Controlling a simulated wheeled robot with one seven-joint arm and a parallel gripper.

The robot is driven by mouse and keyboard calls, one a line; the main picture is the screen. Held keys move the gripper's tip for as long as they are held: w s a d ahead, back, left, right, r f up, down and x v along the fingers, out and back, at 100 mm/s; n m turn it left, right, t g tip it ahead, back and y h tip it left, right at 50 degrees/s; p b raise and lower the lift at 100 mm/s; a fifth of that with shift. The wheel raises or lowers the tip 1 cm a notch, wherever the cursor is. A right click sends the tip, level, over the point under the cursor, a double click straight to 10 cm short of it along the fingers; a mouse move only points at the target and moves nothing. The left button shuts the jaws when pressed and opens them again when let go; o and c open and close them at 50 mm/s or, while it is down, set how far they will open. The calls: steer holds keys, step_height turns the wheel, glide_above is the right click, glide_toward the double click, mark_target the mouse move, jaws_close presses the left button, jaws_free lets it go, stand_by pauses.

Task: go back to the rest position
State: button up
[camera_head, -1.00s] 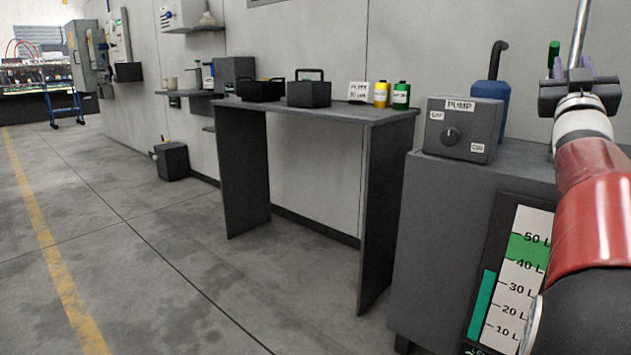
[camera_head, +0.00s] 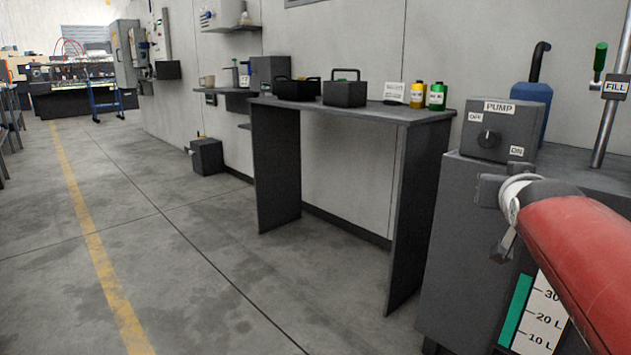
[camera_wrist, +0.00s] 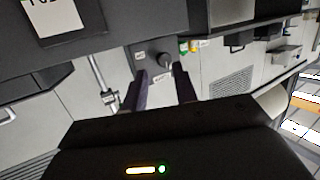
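My red arm comes in from the lower right of the head view. My gripper (camera_head: 503,215) hangs in front of the grey cabinet (camera_head: 455,270), below and beside the pump box (camera_head: 490,130). In the wrist view my gripper (camera_wrist: 160,76) shows two dark fingers with a clear gap between them, open and empty. The pump box and its knob (camera_wrist: 165,61) show beyond the fingertips. I see no contact between the fingers and anything. The arm hides part of the level gauge (camera_head: 540,320).
A dark table (camera_head: 350,108) at the centre carries two black boxes, a yellow can (camera_head: 417,95) and a green can (camera_head: 437,96). A FILL sign (camera_head: 615,87) hangs on a pipe at the right. The floor (camera_head: 190,270) on the left is open.

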steer(key=s+a+f+n+g+y, duration=0.55)
steer(key=s+a+f+g, duration=0.35)
steer(key=s+a+f, duration=1.15)
step_height(320, 180, up, 10)
steer(key=d+m+p, duration=0.1)
steer(key=p, duration=1.2)
steer(key=shift+d+r, duration=0.2)
steer(key=shift+d, duration=0.05)
